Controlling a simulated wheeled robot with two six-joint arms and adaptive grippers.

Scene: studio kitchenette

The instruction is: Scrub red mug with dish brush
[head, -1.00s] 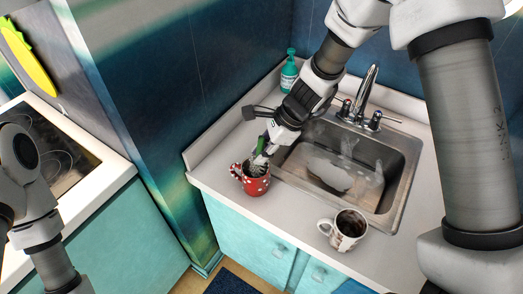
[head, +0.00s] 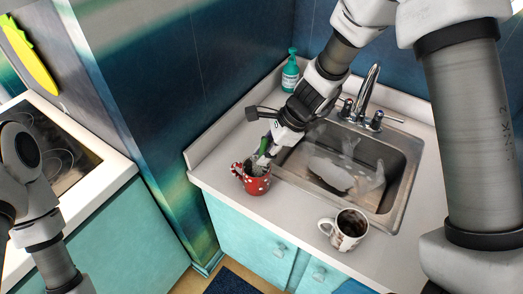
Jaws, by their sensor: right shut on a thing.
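The red mug (head: 258,184) with white spots stands upright on the counter, left of the sink, with its handle to the left. My right gripper (head: 266,148) is just above it, shut on the dish brush (head: 262,158), which has a green part. The brush points down into the mug's mouth. The gripper's body hides part of the brush, and the mug's inside is mostly hidden. My left arm shows at the left edge, but its gripper is out of view.
A white mug with dark stains (head: 348,229) stands at the counter's front edge. The metal sink (head: 385,205) with a faucet (head: 369,90) lies to the right. A teal soap bottle (head: 290,72) stands at the back. A stove (head: 50,150) is at the left.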

